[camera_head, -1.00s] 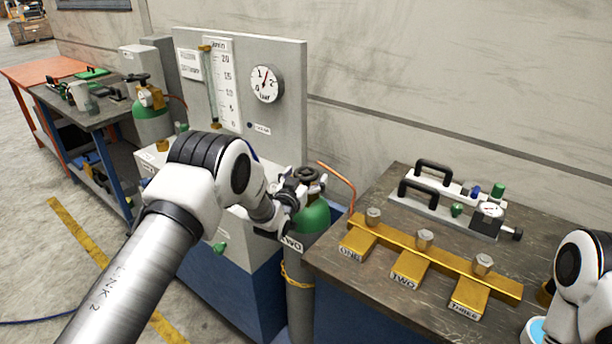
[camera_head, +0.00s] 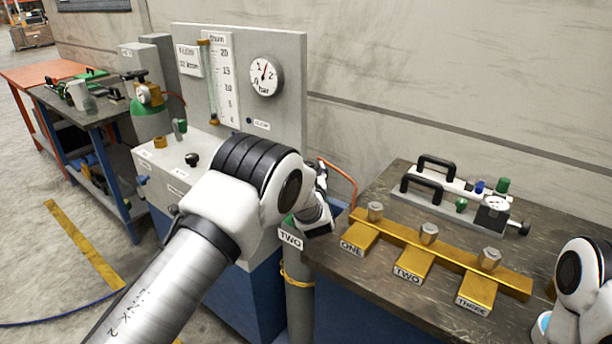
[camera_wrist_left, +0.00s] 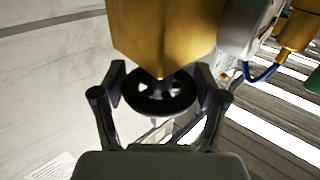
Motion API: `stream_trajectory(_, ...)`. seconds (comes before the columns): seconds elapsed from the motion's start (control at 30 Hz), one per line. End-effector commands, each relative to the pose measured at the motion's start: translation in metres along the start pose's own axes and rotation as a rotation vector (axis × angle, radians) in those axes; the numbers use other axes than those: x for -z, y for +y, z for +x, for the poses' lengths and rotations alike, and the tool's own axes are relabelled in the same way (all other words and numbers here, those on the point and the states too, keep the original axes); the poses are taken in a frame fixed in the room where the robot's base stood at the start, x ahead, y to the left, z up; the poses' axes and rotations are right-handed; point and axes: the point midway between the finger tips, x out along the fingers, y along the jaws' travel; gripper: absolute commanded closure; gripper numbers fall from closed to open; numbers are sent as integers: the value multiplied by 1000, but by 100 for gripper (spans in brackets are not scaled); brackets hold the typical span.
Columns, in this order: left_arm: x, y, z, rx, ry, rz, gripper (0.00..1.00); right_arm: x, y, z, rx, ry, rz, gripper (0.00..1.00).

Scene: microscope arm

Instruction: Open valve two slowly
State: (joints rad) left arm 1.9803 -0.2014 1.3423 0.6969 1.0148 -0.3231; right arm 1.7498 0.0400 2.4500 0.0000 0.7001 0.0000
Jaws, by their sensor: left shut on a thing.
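The gas cylinder (camera_head: 300,287) labelled TWO stands at the left end of the right-hand table. In the head view, my left arm hides its valve and most of its green shoulder. In the left wrist view, a black spoked handwheel (camera_wrist_left: 160,104) sits in front of a brass valve body (camera_wrist_left: 165,35). My left gripper (camera_wrist_left: 160,85) has one finger on each side of the wheel's rim and is shut on it. In the head view, this gripper is largely hidden behind my arm. Only part of my right arm shows at the right edge; its gripper is out of frame.
A grey panel with a round gauge (camera_head: 266,76) and flow tube (camera_head: 212,85) stands behind. A copper pipe (camera_head: 343,180) curves beside the cylinder. The table holds a brass manifold (camera_head: 446,254) labelled ONE, TWO, THREE and a handled gauge block (camera_head: 492,214).

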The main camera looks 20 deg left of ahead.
Motion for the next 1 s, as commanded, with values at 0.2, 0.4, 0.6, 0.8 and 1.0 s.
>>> stream_trajectory(0.2,3,0,0,12,2,-3,62,0,0,0,0,0,0,6)
stream_trajectory(0.4,2,0,0,12,2,-3,2,0,0,0,0,0,0,6)
stream_trajectory(0.6,1,0,0,11,0,-2,2,0,0,0,0,0,0,6)
stream_trajectory(0.8,1,0,-4,11,-1,0,2,0,0,0,0,0,0,6)
stream_trajectory(1.0,1,2,-40,8,-1,2,2,0,0,0,0,0,0,6)
